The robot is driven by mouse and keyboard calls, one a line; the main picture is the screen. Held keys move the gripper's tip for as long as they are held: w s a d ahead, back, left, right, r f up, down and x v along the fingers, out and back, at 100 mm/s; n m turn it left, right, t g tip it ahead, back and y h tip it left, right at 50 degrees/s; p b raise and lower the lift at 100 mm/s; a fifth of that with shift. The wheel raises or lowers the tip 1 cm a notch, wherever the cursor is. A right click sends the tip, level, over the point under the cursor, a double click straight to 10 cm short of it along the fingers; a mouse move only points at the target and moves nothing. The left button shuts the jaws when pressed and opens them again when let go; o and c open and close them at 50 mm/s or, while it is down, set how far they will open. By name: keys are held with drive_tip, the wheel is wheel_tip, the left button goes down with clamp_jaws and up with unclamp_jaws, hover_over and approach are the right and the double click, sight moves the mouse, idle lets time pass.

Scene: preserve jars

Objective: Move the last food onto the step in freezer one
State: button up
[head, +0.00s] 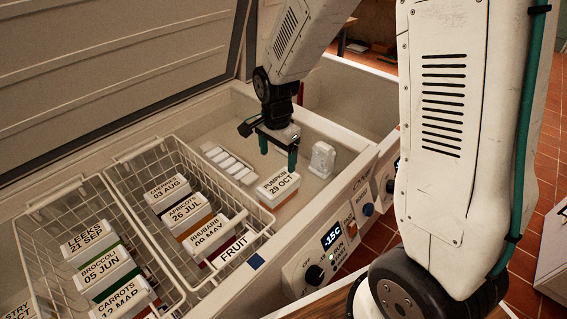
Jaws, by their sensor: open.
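A box labelled PUMPKIN 29 OCT (278,189) sits at the right end of the open chest freezer (262,277), on a pale surface (235,128) that looks like the step. Its top is white and its front side is orange-brown. My gripper (278,161) is open, pointing down just above and behind this box in the picture. The right finger overlaps the box's back edge; I cannot tell whether it touches. Nothing shows between the fingers.
A wire basket labelled FRUIT (234,248) holds boxes of cherries, apricots and rhubarb (209,236). A basket to its left holds leeks, broccoli and carrots (123,297). A white ice-cube tray (229,163) and a white upright object (322,159) flank the pumpkin box. The lid (110,60) stands open.

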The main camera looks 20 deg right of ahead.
drive_tip(key=s+d+r+n, duration=0.2)
drive_tip(key=s+r+n, duration=0.4)
drive_tip(key=s+r, duration=0.5)
drive_tip(key=s+r+n, duration=0.3)
drive_tip(key=s+r, duration=0.1)
drive_tip(key=s, duration=0.3)
drive_tip(key=s+d+r+n+t, duration=0.1)
drive_tip(key=s+r+n, duration=0.3)
drive_tip(key=s, duration=0.3)
drive_tip(key=shift+s+d+r+n, duration=0.15)
drive_tip(key=shift+d+r+n, duration=0.15)
drive_tip(key=shift+r, duration=0.25)
